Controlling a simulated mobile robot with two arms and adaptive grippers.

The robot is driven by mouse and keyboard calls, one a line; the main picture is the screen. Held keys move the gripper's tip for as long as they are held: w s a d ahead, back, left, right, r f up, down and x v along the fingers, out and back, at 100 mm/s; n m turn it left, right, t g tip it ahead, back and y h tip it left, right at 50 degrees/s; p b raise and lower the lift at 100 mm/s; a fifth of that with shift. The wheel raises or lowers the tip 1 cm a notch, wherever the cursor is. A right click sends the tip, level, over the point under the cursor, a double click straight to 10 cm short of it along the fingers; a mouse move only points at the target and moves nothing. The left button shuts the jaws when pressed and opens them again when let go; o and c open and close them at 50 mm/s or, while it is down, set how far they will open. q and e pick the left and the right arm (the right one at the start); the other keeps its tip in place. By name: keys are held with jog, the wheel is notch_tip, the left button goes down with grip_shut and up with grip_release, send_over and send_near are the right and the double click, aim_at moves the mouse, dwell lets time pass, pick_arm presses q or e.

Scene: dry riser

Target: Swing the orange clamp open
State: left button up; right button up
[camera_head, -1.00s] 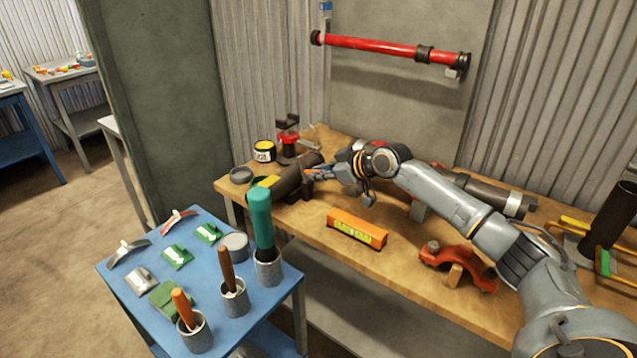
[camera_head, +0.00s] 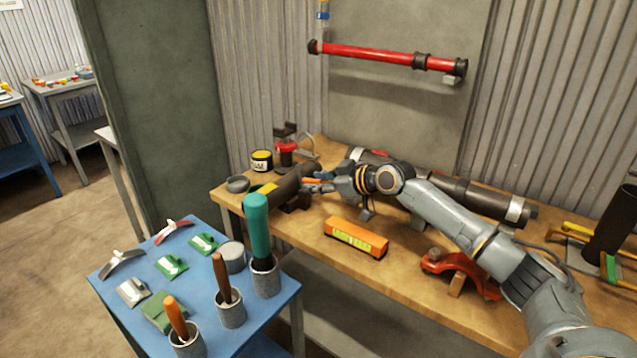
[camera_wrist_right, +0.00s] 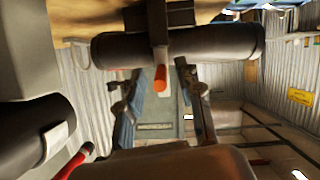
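A dark pipe (camera_head: 258,197) with a yellow mark lies in a dark stand at the left end of the wooden bench. A small orange clamp handle (camera_head: 312,180) shows beside it at my right gripper (camera_head: 310,185). In the right wrist view the orange handle (camera_wrist_right: 160,78) sticks out from a dark strap (camera_wrist_right: 158,25) across the pipe (camera_wrist_right: 205,42). The fingers of my right gripper (camera_wrist_right: 158,72) stand apart on either side of the handle, with gaps visible. Whether either finger touches it, I cannot tell. My left gripper is not in view.
An orange level (camera_head: 356,238) and a red clamp-like part (camera_head: 460,272) lie on the bench (camera_head: 400,262). A longer pipe (camera_head: 470,197) lies behind my arm. A blue table (camera_head: 200,285) with tools and cups stands in front. A red tube (camera_head: 385,54) hangs on the wall.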

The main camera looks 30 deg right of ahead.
jog(key=shift+s+d, duration=0.1)
jog(key=shift+s, duration=0.1)
jog(key=v, duration=1.1)
jog(key=shift+s+r, duration=0.2)
jog(key=shift+s, duration=0.05)
jog(key=shift+f, duration=0.1)
